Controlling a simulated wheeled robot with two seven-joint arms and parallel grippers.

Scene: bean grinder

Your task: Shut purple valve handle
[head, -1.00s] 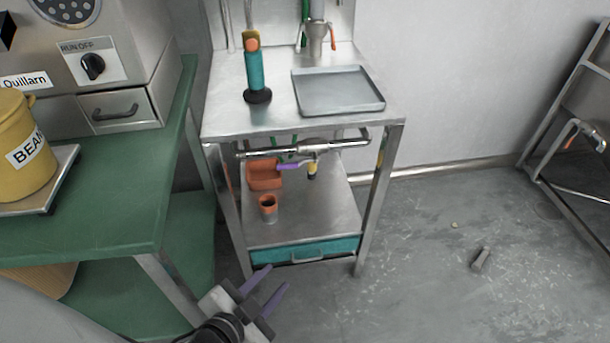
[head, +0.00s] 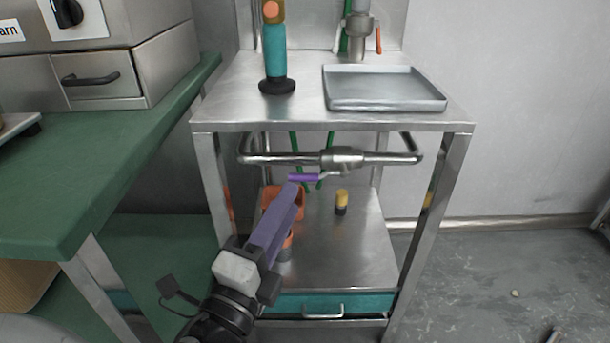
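The purple valve handle (head: 303,177) sticks out to the left of a metal valve body (head: 342,159) on the horizontal pipe under the steel table's top. My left gripper (head: 291,196) comes up from below, its purple fingers pointing at the handle. Its fingertips show just below and left of the handle's left end; I cannot tell if they touch it. The fingers overlap in this view, so the gap between them is hidden. My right gripper is not in view.
The steel table (head: 300,116) carries a grey tray (head: 384,104) and a teal-handled tool (head: 275,60). On its lower shelf are an orange bin (head: 270,205), partly hidden by my gripper, and a small yellow-and-black object (head: 341,202). A green counter (head: 60,200) stands left.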

